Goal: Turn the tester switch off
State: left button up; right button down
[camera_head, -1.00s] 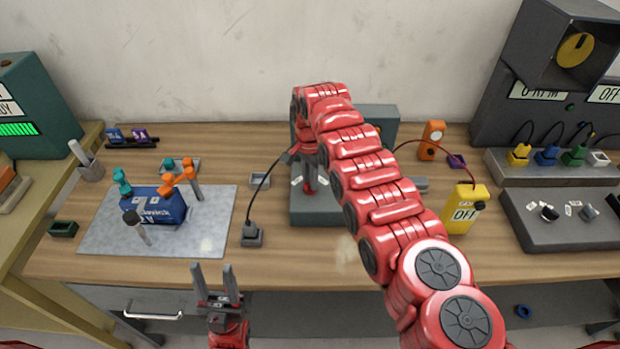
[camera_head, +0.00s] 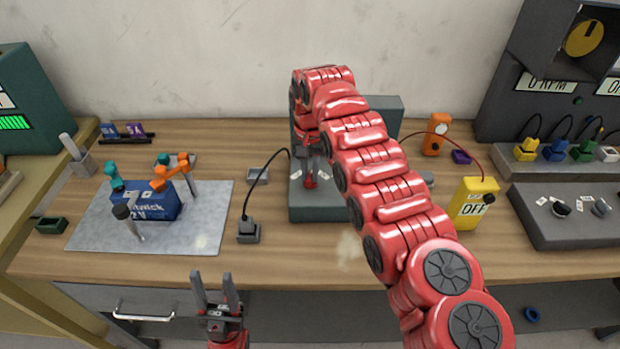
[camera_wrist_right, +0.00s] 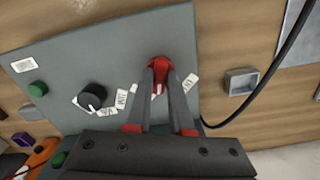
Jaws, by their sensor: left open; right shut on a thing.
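A grey-green unit (camera_head: 318,211) with an upright back part stands mid-bench. Its panel (camera_wrist_right: 140,45) fills much of the right wrist view. It carries a red knob (camera_wrist_right: 158,64) with a white pointer, white labels around it, and a black knob (camera_wrist_right: 92,96). My right gripper (camera_wrist_right: 159,78) is shut on the red knob; in the head view it (camera_head: 310,176) is partly hidden by my arm. The label wording is too small to read. My left gripper (camera_head: 212,283) is open and empty in front of the bench edge.
A yellow box (camera_head: 473,204) reading OFF stands right of the unit, with a red cable. A black cable (camera_head: 255,185) runs left to a small socket block (camera_head: 248,231). A blue battery (camera_head: 150,202) stands on a grey mat (camera_head: 90,238). A green button (camera_wrist_right: 37,89) is on the panel.

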jog(key=n, duration=0.3)
jog(key=shift+f+b, duration=0.1)
jog(key=shift+b, duration=0.2)
jog(key=n, duration=0.2)
jog(key=shift+n, duration=0.3)
jog(key=n, duration=0.6)
jog(key=shift+n, duration=0.4)
jog(key=c, duration=0.8)
grip_release()
